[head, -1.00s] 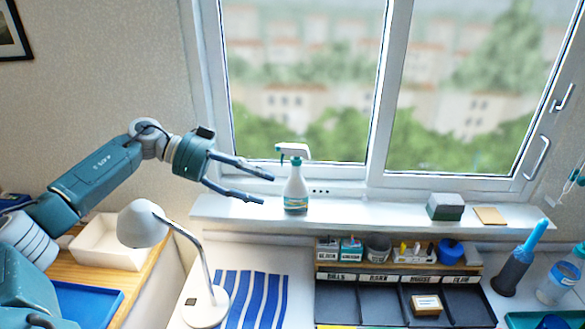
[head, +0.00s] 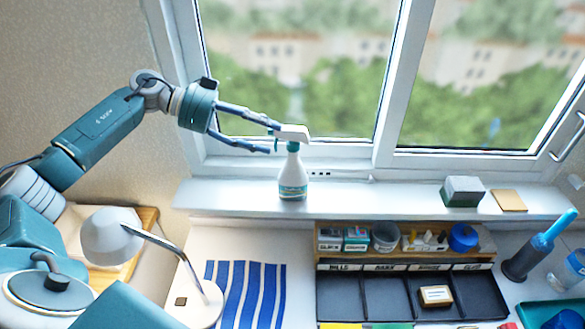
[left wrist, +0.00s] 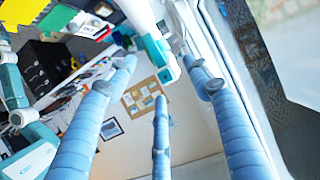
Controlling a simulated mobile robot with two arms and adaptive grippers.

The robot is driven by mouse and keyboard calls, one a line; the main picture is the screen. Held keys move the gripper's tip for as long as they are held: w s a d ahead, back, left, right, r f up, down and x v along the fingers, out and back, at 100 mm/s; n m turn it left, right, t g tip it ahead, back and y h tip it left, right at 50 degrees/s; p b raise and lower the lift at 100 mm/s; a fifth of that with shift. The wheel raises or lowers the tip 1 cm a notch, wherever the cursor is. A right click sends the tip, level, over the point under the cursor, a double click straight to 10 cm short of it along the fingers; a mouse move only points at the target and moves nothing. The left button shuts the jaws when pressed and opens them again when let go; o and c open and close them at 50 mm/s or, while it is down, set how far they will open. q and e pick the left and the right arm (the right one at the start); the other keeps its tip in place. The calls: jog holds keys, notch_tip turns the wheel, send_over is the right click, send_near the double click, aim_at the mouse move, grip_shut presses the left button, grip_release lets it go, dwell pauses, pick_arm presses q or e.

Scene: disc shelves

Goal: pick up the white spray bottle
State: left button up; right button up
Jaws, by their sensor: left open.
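The white spray bottle (head: 293,176) stands upright on the white windowsill (head: 350,193), with a white and teal spray head and a teal band on its label. My left gripper (head: 272,138) is open and empty, just left of the bottle at the height of its spray head and neck. In the head view its upper fingertip overlaps the trigger area; I cannot tell whether they touch. In the left wrist view the white and teal bottle (left wrist: 142,18) shows at the top, ahead of and between the spread fingers. My right gripper is not in view.
A desk lamp (head: 112,236) stands left of a blue-striped cloth (head: 246,290). A desk organizer (head: 352,294) with small items sits below the sill. A dark box (head: 462,191) and tan block (head: 508,200) lie farther right on the sill. The window stands behind.

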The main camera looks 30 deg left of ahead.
aim_at(296, 140)
pick_arm(q)
jog(key=shift+x, duration=0.95)
jog(key=p+x, duration=0.3)
jog(key=x, duration=0.1)
jog(key=shift+w+d+r, duration=0.1)
jog(key=shift+w+r, duration=0.05)
jog(key=shift+r, duration=0.15)
jog(key=shift+w+d+f+p, duration=0.2)
jog(key=shift+d+f+p, duration=0.1)
jog(key=shift+d, duration=0.15)
jog(key=shift+a, duration=0.1)
jog(key=c, duration=0.4)
grip_shut()
jog(key=shift+r, duration=0.1)
